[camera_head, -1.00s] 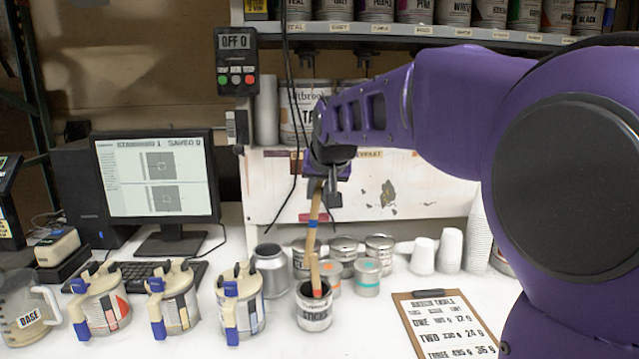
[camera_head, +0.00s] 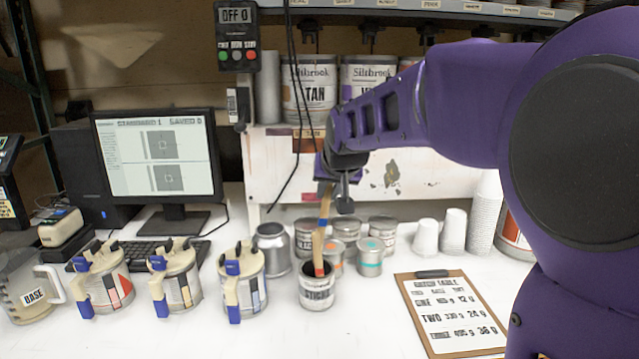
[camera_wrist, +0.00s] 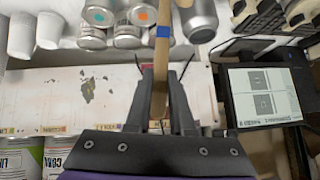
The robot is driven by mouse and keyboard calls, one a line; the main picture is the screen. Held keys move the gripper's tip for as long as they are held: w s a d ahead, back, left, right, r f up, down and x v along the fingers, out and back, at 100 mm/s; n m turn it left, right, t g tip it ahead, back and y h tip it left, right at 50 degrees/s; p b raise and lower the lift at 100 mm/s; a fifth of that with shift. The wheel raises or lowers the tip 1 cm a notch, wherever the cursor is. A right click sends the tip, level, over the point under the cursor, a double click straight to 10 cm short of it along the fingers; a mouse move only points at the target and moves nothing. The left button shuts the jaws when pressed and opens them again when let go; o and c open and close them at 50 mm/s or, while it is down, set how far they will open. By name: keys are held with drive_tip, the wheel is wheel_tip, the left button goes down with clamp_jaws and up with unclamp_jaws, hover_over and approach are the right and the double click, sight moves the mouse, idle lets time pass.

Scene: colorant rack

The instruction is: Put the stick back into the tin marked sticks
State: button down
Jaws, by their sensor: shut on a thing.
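My gripper (camera_head: 335,188) is above the tin, shut on the upper part of a wooden stick with a blue band (camera_head: 324,212). The held stick hangs nearly upright, slightly tilted. Its lower end overlaps the other stick in the head view, so I cannot tell whether it is inside the tin. In the wrist view the held stick (camera_wrist: 161,58) runs between my two fingers, and the tin's label is not visible.
A bare metal can (camera_head: 272,250) and several small tins, one with a teal dot (camera_head: 370,258), stand close behind the tin. Several lidded jugs (camera_head: 240,280) stand to the left, and a clipboard (camera_head: 450,312) lies to the right. White cups (camera_head: 454,232) stand farther back.

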sight(322, 226)
drive_tip(key=shift+w+a+f+b, duration=0.1)
drive_tip(key=shift+a+f+b, duration=0.1)
drive_tip(key=shift+f+b, duration=1.05)
drive_tip(key=shift+w+a+f+b, duration=0.15)
drive_tip(key=shift+f+b, duration=0.75)
drive_tip(key=shift+f, duration=0.7)
drive_tip(key=shift+w+a+f+b, duration=0.1)
drive_tip(key=shift+a+f+b, duration=0.1)
drive_tip(key=shift+f+b, duration=1.05)
drive_tip(key=shift+f, duration=0.15)
drive_tip(key=c, duration=0.7)
unclamp_jaws()
